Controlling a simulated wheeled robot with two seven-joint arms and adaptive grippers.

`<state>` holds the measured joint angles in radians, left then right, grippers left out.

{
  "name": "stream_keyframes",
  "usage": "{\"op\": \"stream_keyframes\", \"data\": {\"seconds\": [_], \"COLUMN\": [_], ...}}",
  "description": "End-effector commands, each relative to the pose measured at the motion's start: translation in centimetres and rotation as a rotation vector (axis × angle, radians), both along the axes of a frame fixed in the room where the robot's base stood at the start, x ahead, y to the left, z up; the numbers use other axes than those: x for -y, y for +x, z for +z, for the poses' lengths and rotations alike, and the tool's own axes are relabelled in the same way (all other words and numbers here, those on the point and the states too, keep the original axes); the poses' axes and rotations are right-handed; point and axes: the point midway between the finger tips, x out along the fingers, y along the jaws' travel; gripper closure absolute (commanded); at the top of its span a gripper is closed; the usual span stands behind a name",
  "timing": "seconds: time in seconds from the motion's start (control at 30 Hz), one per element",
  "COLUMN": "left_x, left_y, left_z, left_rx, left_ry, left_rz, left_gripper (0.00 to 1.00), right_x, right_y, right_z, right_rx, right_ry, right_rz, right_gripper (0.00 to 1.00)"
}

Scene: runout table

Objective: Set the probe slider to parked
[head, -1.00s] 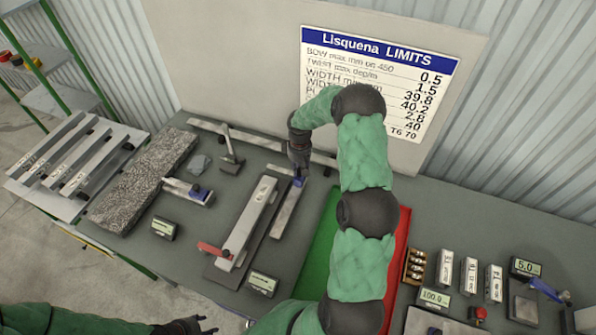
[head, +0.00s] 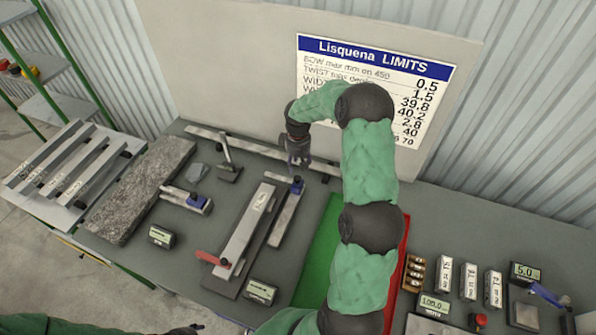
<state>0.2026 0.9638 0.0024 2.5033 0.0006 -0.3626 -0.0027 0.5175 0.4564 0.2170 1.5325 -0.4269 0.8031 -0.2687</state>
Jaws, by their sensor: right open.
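The probe slider (head: 298,186) looks like a small blue block at the far end of a narrow grey rail (head: 284,218), right of the long pale bar. My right gripper (head: 298,169) points down just above and behind the blue block. It is open and empty, with its fingers spread; I cannot tell whether a fingertip touches the block. No parked mark is readable on the rail. My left gripper (head: 185,330) is partly cut off at the bottom edge, away from the rail, and its fingers are too small to judge.
A pale bar (head: 246,228) with a red clamp (head: 209,257) lies left of the rail. A gauge with a blue part (head: 196,201) and a granite block (head: 140,190) stand farther left. A green and red mat (head: 318,250) lies right, partly under my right arm.

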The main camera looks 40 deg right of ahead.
Motion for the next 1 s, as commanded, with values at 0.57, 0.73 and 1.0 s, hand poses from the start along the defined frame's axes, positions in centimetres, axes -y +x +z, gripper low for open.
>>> {"op": "stream_keyframes", "data": {"seconds": [0.57,0.73,1.0], "left_x": [0.0,0.0,0.0], "left_y": [0.0,0.0,0.0], "left_z": [0.0,0.0,0.0], "left_rx": [0.000,0.000,0.000], "left_ry": [0.000,0.000,0.000], "left_rz": [0.000,0.000,0.000], "left_gripper": [0.52,0.52,0.52], "right_x": [0.1,0.1,0.1], "right_y": [0.0,0.0,0.0], "right_z": [5.5,5.5,5.4], "right_rx": [0.001,0.001,0.000], "right_ry": [0.000,0.000,-0.001], "right_rz": [0.000,0.000,0.000], "right_gripper": [0.48,0.48,0.48]}}
